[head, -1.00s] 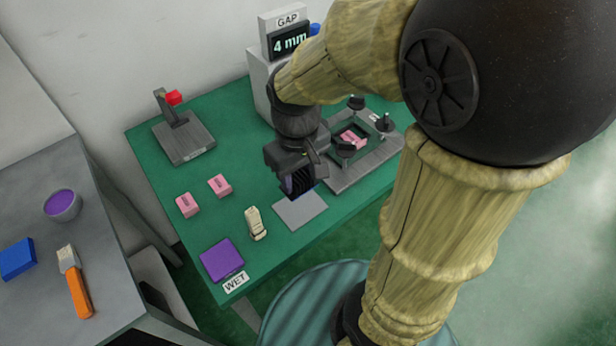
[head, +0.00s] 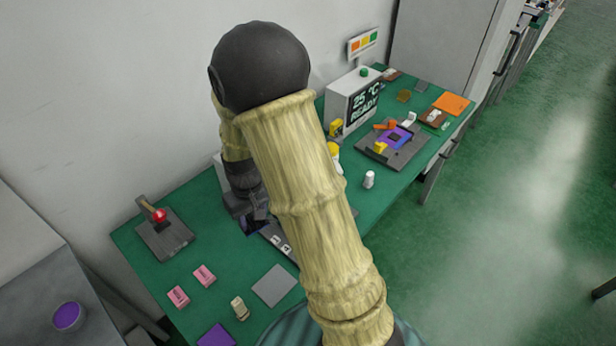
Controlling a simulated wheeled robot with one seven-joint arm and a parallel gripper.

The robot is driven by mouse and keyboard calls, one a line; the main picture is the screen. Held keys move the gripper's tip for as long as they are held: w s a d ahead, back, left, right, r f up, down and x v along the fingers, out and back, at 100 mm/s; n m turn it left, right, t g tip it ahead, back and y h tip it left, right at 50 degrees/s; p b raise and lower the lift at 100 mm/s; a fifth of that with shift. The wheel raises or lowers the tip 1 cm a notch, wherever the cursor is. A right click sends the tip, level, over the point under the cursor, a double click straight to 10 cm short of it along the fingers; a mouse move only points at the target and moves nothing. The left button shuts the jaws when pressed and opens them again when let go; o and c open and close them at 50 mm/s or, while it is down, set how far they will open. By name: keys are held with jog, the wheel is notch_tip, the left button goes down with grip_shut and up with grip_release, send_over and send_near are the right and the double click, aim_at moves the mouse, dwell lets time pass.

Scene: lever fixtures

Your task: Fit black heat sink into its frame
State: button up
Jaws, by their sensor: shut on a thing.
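My gripper (head: 250,208) is in the left half of the head view, beside my pale arm link. It is shut on the black heat sink (head: 254,226), of which only a small dark part shows under the jaws. The heat sink is over or at the left end of a grey fixture plate (head: 270,236), which my arm mostly covers. The frame on that plate is hidden, so I cannot tell whether the heat sink touches it.
A grey lever stand with red knob (head: 160,216), two pink blocks (head: 191,286), a beige clip (head: 240,308) and a grey pad (head: 273,286) lie on the green table. To the right are a READY box (head: 353,103), a white cylinder (head: 369,179) and a fixture with a purple board (head: 394,137).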

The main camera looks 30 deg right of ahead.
jog(key=w+p, duration=0.1)
jog(key=p, duration=0.1)
jog(key=w+d+r+p, duration=0.1)
jog(key=p, duration=0.2)
jog(key=shift+r+m, duration=0.15)
jog(key=shift+m, duration=0.25)
jog(key=p, duration=0.3)
jog(key=w+d+f+p, duration=0.1)
jog(key=p, duration=0.2)
jog(key=d+m+p, duration=0.1)
jog(key=p, duration=0.2)
jog(key=shift+w+d+f+p, duration=0.25)
jog(key=shift+w+p, duration=0.05)
jog(key=shift+w, duration=0.05)
jog(key=shift+s+a, duration=0.1)
